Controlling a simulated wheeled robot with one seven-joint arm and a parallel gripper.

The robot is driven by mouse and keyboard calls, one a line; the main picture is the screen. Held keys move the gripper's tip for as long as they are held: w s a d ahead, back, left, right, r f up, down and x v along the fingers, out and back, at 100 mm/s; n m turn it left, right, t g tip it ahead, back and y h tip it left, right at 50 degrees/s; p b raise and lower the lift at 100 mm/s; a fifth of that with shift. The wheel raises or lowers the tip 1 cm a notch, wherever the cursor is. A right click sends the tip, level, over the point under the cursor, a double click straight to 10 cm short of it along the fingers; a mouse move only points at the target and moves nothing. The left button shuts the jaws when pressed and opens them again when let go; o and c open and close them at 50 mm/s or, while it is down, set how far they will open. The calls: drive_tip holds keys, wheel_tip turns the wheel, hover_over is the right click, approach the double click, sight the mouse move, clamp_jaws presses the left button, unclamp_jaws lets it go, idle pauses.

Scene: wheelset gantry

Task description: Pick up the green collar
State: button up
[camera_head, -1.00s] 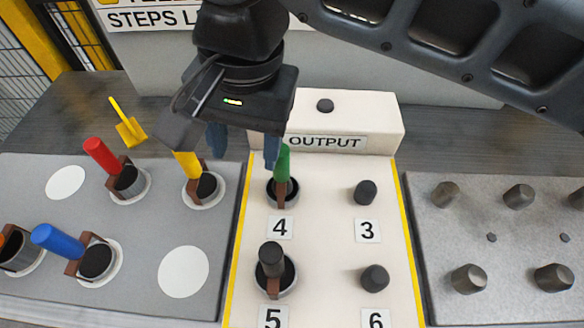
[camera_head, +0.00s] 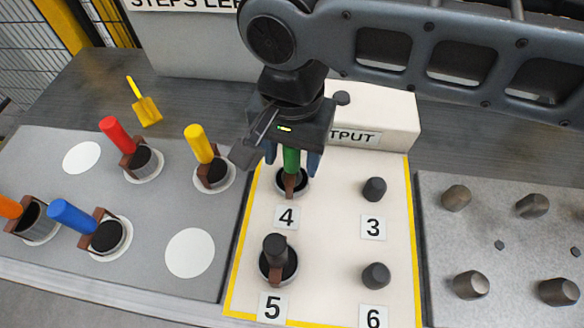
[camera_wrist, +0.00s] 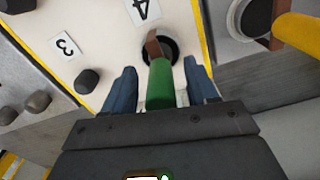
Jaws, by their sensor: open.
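The green collar (camera_head: 291,161) has a green handle and a brown bracket over a dark ring. It sits at the spot marked 4 on the white output board (camera_head: 335,245). In the wrist view the green handle (camera_wrist: 160,84) stands between the two blue fingers. My gripper (camera_head: 292,160) is open over the handle, one finger on each side. In the wrist view my gripper (camera_wrist: 160,90) shows a gap on both sides of the handle. The upper end of the handle is hidden by the gripper body in the head view.
A black-handled collar (camera_head: 276,250) sits at spot 5. Bare pegs stand at 3 (camera_head: 374,189) and 6 (camera_head: 376,276). Yellow (camera_head: 200,145), red (camera_head: 118,135) and blue (camera_head: 72,217) collars stand on the grey left board. The output sign block (camera_head: 390,115) is close behind my gripper.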

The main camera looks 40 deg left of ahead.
clamp_jaws()
idle(0.5)
idle(0.9)
